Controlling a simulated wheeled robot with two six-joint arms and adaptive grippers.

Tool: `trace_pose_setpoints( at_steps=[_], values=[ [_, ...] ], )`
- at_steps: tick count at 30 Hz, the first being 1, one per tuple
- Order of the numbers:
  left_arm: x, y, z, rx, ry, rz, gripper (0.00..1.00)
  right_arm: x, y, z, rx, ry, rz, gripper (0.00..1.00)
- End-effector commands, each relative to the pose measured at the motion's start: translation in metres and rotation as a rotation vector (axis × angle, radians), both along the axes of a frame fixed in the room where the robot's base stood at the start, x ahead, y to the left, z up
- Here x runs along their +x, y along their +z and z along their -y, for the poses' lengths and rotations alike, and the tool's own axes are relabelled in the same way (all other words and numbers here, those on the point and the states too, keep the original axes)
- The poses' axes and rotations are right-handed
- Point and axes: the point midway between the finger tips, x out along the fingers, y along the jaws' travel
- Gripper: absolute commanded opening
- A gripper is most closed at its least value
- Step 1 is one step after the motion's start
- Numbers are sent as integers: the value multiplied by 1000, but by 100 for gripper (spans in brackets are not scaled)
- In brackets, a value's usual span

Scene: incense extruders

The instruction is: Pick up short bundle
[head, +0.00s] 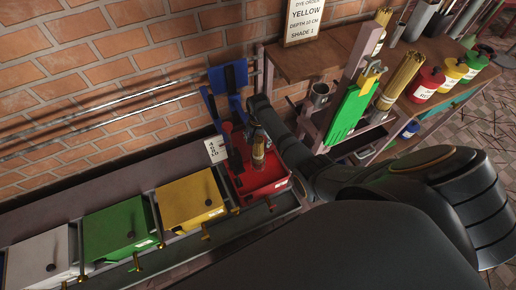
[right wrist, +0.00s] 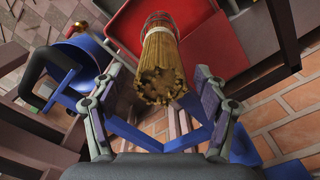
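A short bundle of tan sticks (head: 258,154) shows in the head view above the red box (head: 263,186), at the end of the row of coloured boxes. In the right wrist view the bundle (right wrist: 163,70) has its cut ends toward the camera and a pale band around it, with the red box (right wrist: 128,22) behind it. My right gripper (right wrist: 158,80) is open, one finger on each side of the bundle. I see no firm finger contact. In the head view the right gripper (head: 249,142) is small and partly hidden by the bundle. My left gripper is not in view.
Yellow (head: 191,201), green (head: 119,228) and white (head: 39,255) boxes line up to the left. Taller bundles (head: 401,80) stand by a green block (head: 349,114) at the right bench. Red (head: 426,83) and yellow (head: 452,71) pots sit there. A brick wall (head: 100,70) is behind.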

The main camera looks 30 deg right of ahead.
Motion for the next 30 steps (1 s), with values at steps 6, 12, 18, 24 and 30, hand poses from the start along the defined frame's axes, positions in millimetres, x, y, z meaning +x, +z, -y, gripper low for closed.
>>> trace_pose_setpoints(
  at_steps=[6, 12, 18, 24, 30],
  values=[
    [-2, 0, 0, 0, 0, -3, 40, 0, 0, 0, 0, 0, 0, 40],
    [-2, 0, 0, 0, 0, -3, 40, 0, 0, 0, 0, 0, 0, 13],
    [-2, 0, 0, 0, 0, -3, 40, 0, 0, 0, 0, 0, 0, 0],
    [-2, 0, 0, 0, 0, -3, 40, 0, 1, 0, 0, 0, 1, 0],
    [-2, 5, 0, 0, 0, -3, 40, 1, 13, 0, -1, 0, 2, 0]
  ],
)
